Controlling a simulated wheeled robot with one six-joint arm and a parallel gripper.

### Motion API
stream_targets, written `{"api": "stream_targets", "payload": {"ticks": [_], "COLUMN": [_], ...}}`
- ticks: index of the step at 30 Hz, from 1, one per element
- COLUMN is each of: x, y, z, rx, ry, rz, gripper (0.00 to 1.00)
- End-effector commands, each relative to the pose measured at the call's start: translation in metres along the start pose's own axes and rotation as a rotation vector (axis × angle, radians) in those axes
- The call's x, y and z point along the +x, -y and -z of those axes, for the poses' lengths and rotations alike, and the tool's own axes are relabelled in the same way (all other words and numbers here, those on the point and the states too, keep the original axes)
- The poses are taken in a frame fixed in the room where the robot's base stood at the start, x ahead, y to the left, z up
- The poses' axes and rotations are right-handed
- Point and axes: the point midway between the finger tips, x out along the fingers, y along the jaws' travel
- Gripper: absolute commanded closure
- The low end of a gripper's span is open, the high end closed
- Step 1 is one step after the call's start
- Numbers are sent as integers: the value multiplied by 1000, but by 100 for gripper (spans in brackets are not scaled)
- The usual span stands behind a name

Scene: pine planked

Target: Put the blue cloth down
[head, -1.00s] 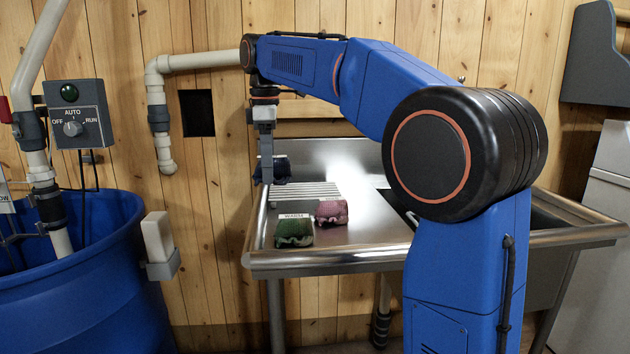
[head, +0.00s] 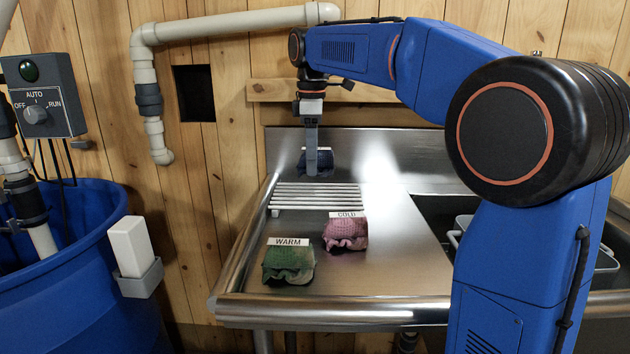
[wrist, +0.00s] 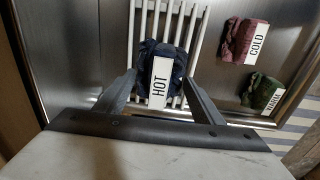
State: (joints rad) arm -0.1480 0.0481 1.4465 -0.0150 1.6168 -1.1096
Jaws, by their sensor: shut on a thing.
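The blue cloth (head: 325,161) is dark navy and bunched, near the back of the steel drainboard. In the wrist view the blue cloth (wrist: 160,47) has a white label reading HOT and lies between the two fingers of my gripper (wrist: 160,77). My gripper (head: 312,170) points down and is shut on the cloth. In the wrist view the white slatted rack (wrist: 190,35) shows behind the cloth. I cannot tell whether the cloth touches the rack or hangs above it. One finger hides part of the cloth in the head view.
The white rack (head: 310,197) lies on the drainboard (head: 385,265). In front of it sit a green cloth (head: 288,264) labelled WARM and a pink cloth (head: 345,234) labelled COLD. A sink basin (head: 440,212) is to the right, a blue tub (head: 70,280) to the left.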

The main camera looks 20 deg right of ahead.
Motion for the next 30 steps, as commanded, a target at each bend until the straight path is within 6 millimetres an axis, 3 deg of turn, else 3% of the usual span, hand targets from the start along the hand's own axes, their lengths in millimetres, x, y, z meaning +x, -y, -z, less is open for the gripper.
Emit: {"api": "stream_targets", "payload": {"ticks": [8, 16, 28, 29, 30], "x": [21, 54, 60, 60, 60], "y": [1, 2, 2, 2, 2], "z": [0, 0, 0, 0, 0], "rx": [0, 0, 0, 0, 0], "ry": [1, 1, 0, 0, 0], "rz": [1, 2, 1, 1, 1], "gripper": [64, 64, 64, 33, 24]}}
